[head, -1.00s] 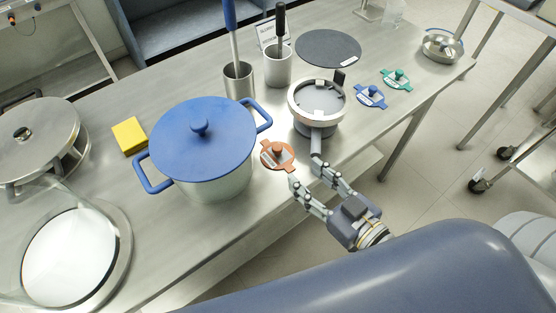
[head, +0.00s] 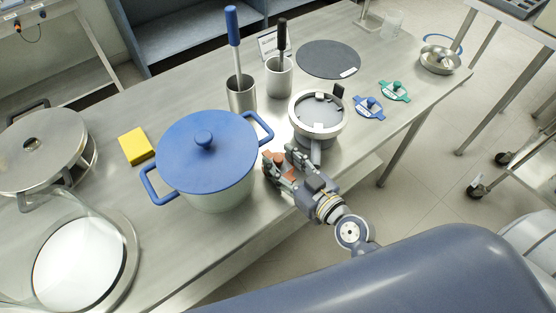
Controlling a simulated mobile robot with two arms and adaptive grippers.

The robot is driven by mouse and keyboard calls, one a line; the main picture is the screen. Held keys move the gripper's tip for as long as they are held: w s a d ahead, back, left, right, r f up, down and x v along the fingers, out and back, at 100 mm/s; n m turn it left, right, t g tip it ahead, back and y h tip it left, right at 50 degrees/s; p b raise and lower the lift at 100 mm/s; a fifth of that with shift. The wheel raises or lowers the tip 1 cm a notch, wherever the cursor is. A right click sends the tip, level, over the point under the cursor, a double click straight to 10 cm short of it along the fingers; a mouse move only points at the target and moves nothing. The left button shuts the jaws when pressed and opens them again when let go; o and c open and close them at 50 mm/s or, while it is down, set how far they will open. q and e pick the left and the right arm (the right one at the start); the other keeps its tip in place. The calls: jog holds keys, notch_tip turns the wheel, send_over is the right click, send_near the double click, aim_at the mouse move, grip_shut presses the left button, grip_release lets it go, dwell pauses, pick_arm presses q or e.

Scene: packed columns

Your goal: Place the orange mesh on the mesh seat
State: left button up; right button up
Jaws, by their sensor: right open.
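The orange mesh (head: 279,159), a small flat piece with side tabs and a knob, lies on the steel table between the blue-lidded pot and the round steel device. My right gripper (head: 278,161) is open, with its fingers over and around the orange mesh, hiding much of it. I cannot tell whether the fingers touch it. The round steel device (head: 330,127), with a grey inside and a handle toward me, stands just behind the gripper; its open top appears to be the mesh seat (head: 317,109). My left gripper is not in view.
A pot with a blue lid (head: 206,150) stands close left of the gripper. Blue (head: 369,108) and green (head: 394,91) meshes lie to the right. Steel holders with a blue-handled tool (head: 232,30) and a black-handled tool (head: 282,38) stand behind. A dark round mat (head: 328,58) lies farther back.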

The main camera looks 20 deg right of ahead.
aim_at(282, 169)
grip_shut()
dwell(0.4)
jog(key=shift+w+r, duration=0.1)
jog(key=shift+r, duration=0.55)
notch_tip(282, 169, up, 3)
jog(key=shift+f+p, duration=0.2)
jog(key=shift+p, duration=0.2)
jog(key=s+a+b, duration=0.2)
jog(key=s, duration=0.5)
jog(key=s+a+r+b, duration=0.1)
jog(key=s+a, duration=0.1)
jog(key=s, duration=0.6)
jog(key=shift+s+a+b, duration=0.2)
jog(key=shift+a+b, duration=0.2)
